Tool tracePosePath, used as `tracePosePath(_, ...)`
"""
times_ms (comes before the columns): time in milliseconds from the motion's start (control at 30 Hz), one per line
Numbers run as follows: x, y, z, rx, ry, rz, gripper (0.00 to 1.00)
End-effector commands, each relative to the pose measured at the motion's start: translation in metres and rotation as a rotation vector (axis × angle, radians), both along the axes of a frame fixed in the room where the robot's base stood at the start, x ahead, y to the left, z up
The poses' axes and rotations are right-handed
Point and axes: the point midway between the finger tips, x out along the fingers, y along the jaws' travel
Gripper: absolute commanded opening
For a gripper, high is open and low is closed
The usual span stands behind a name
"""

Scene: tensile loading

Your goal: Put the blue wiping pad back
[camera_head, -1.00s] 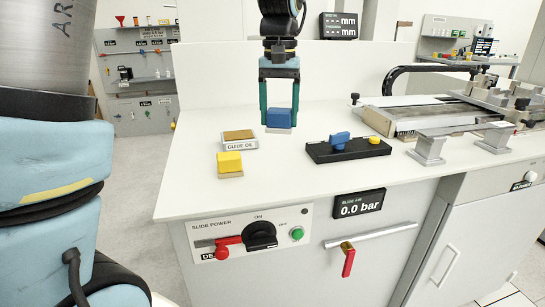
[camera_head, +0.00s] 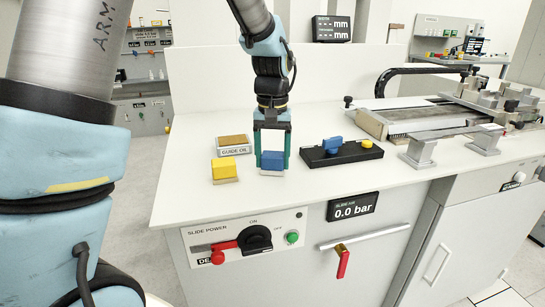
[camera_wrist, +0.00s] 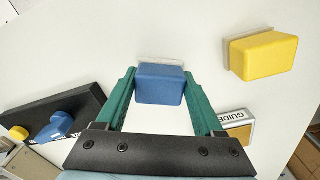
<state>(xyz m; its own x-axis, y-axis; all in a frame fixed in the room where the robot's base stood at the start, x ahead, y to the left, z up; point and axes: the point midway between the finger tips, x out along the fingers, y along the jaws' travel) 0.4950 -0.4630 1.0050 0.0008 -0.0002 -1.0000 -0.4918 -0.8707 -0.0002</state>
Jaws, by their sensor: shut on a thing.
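The blue wiping pad (camera_head: 272,161) is a blue block on a pale base, low at the table top just right of the yellow pad (camera_head: 231,170). My gripper (camera_head: 272,165) points straight down with its green fingers on either side of the blue pad, shut on it. In the wrist view the blue pad (camera_wrist: 160,84) sits between the two fingertips (camera_wrist: 160,88). The head view does not make clear whether its base touches the table.
The guide oil tray (camera_head: 233,145) lies behind the yellow pad. A black holder (camera_head: 341,152) with a blue knob and a yellow knob stands to the right. A slide rig (camera_head: 430,120) fills the right side. The table front near the pads is clear.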

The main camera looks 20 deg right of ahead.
Motion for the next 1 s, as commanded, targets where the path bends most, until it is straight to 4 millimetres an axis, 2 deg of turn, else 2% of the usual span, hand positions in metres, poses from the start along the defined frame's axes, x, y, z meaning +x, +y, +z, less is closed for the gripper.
tracePosePath(67, 0.000, 0.000, -0.003, 0.000, 0.000, 0.000, 0.17)
tracePosePath(100, 0.000, 0.000, -0.003, 0.000, 0.000, 0.000, 0.72)
tracePosePath(333, 0.000, 0.000, -0.002, 0.000, 0.001, 0.000, 0.98)
tracePosePath(567, 0.000, 0.000, -0.002, 0.000, 0.000, 0.000, 0.99)
tracePosePath(733, 0.000, 0.000, 0.007, -0.002, -0.001, 0.000, 0.99)
tracePosePath(867, 0.001, -0.001, 0.029, -0.004, -0.003, 0.000, 0.99)
tracePosePath(1000, 0.001, -0.001, 0.059, -0.005, -0.004, 0.000, 0.99)
